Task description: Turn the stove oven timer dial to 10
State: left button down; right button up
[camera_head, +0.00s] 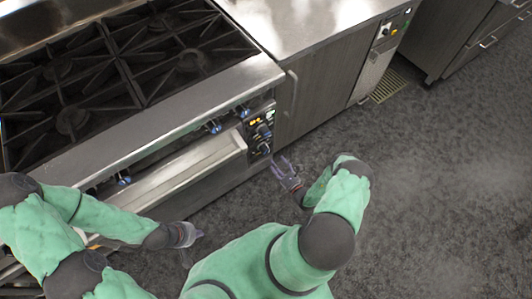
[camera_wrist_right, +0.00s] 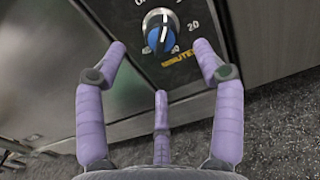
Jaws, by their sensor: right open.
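The timer dial (camera_wrist_right: 160,32) is a round knob with a silver rim and a blue centre, on a dark panel with white numbers, a 20 and a yellow minutes label near it. In the head view the dial (camera_head: 265,148) is low on the control panel at the stove's right front corner. My right gripper (camera_head: 281,164) is open just in front of the panel. In the right wrist view its purple fingers (camera_wrist_right: 160,58) spread below and to either side of the dial, apparently not touching it. My left gripper (camera_head: 188,235) is in front of the oven; its opening is unclear.
A long metal oven handle (camera_head: 190,170) sticks out left of the panel. A steel-topped counter (camera_head: 290,25) adjoins on the right. The grey floor (camera_head: 430,180) at right is clear.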

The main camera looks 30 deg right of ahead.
aim_at(266, 150)
jog(key=w, duration=0.3)
jog(key=w+b, duration=0.1)
jog(key=w, duration=0.2)
jog(key=w+b, duration=0.1)
jog(key=w, duration=0.2)
jog(key=shift+w+a, duration=0.1)
jog(key=shift+a, duration=0.3)
jog(key=c, duration=1.1)
